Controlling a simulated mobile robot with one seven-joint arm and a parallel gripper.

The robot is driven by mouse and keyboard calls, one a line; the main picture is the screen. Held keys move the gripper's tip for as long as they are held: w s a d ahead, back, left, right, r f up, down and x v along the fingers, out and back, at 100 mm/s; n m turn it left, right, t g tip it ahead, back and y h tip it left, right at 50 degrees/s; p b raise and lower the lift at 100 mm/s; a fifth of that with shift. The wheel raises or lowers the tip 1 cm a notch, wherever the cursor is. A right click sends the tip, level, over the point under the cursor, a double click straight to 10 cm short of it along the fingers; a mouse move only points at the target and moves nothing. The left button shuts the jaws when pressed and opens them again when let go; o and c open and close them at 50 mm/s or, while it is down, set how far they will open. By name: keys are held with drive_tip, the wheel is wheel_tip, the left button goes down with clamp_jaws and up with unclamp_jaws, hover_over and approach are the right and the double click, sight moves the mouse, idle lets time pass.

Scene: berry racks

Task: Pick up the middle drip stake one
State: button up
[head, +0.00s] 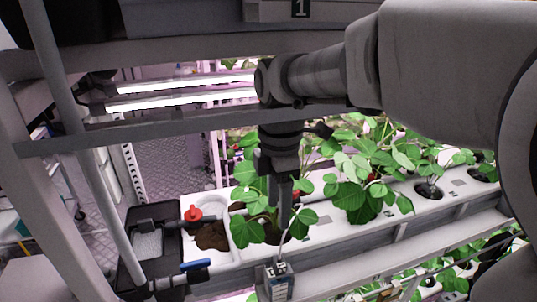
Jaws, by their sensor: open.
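My gripper (284,212) points down over the white planting gutter (330,232), with its fingers among the leaves of the left strawberry plant (246,210). The jaws are open, seen nearly edge-on. I cannot clearly make out a drip stake; the middle one may be hidden behind my fingers or the leaves. A thin pale line runs down from beside the fingers to a small grey labelled piece (279,281) at the gutter's front. I cannot tell whether the fingers touch anything.
More plants (362,180) and dark pots (429,191) stand along the gutter to the right. A red-capped fitting (193,213) and a black end box (150,244) with a blue-handled valve (196,265) are left. Rack bars and lit lamps (185,98) lie behind and above.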

hover_over(280, 261)
drive_tip(key=f, duration=0.7)
drive_tip(key=f+b, duration=0.1)
drive_tip(key=f, duration=0.2)
drive_tip(key=shift+w+a+f, duration=0.15)
drive_tip(key=shift+a+f, duration=0.15)
drive_tip(key=shift+f, duration=0.1)
drive_tip(key=shift+d+f, duration=0.15)
drive_tip(key=shift+f, duration=1.25)
drive_tip(key=shift+d+f, duration=0.1)
drive_tip(key=shift+f, duration=1.25)
clamp_jaws()
drive_tip(key=shift+r, duration=0.15)
